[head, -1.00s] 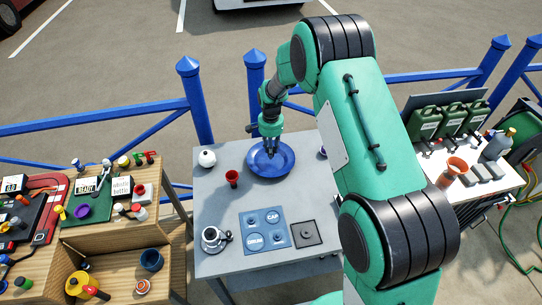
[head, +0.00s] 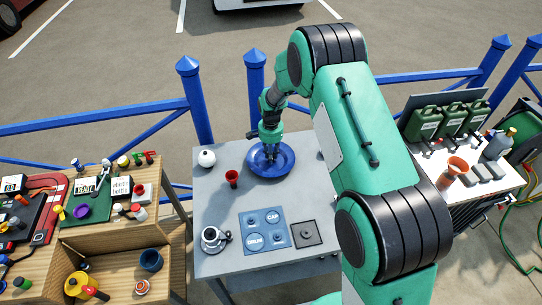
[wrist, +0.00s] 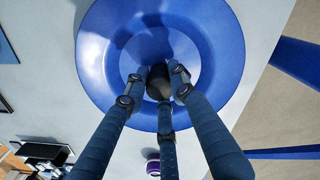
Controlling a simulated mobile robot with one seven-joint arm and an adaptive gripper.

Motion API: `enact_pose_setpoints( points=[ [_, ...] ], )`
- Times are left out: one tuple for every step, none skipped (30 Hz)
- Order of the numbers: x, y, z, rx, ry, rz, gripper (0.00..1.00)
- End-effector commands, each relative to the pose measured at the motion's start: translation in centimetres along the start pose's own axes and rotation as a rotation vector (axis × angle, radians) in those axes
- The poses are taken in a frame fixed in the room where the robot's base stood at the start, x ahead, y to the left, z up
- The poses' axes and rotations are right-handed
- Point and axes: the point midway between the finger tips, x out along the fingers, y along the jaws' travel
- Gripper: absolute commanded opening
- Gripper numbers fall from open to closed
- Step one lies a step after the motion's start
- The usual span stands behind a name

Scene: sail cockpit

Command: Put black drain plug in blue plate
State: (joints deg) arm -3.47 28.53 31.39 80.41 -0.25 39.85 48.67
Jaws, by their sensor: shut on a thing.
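The blue plate (head: 287,167) lies on the grey table, near its far edge. My gripper (head: 270,155) is over the plate, pointing down. In the wrist view my gripper's fingers (wrist: 160,82) are closed around a dark rounded object, the black drain plug (wrist: 159,88). The plug is above the inside of the blue plate (wrist: 95,55); I cannot tell whether it touches the plate. In the head view the fingers hide the plug.
A red cup (head: 232,178) and a white round pot (head: 207,158) stand left of the plate. A blue labelled mat (head: 264,230), a dark square pad (head: 306,233) and a white cup (head: 212,237) are nearer the front. A blue railing (head: 200,105) runs behind.

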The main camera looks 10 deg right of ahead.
Motion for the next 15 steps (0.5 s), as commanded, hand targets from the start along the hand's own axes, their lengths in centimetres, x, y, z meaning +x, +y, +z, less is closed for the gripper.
enact_pose_setpoints(
  points=[
    [0.06,0.00,0.00,0.000,0.000,0.000,0.31],
    [0.05,0.00,0.01,0.000,0.000,0.000,0.37],
    [0.04,0.00,0.00,0.000,0.000,0.000,0.44],
    [0.04,0.00,0.01,0.000,0.000,0.000,0.44],
    [0.03,0.00,0.00,0.000,0.000,0.000,0.44],
    [0.03,0.00,0.01,0.000,0.000,0.000,0.44],
    [0.03,0.00,0.00,0.000,0.000,0.000,0.44],
    [0.03,0.00,0.00,0.000,0.000,0.000,0.44],
    [0.03,0.00,0.01,0.000,0.000,0.000,0.44],
    [0.02,0.00,0.00,0.000,0.000,0.000,0.44],
    [0.01,0.00,0.00,0.000,0.000,0.000,0.44],
    [-0.02,0.00,0.00,0.000,0.000,0.000,0.44],
    [-0.06,0.00,0.00,0.000,0.000,0.000,0.44],
    [-0.14,0.00,0.00,0.000,0.000,0.000,0.44],
    [-0.27,-0.01,-0.01,0.000,0.000,0.000,0.44]
  ],
)
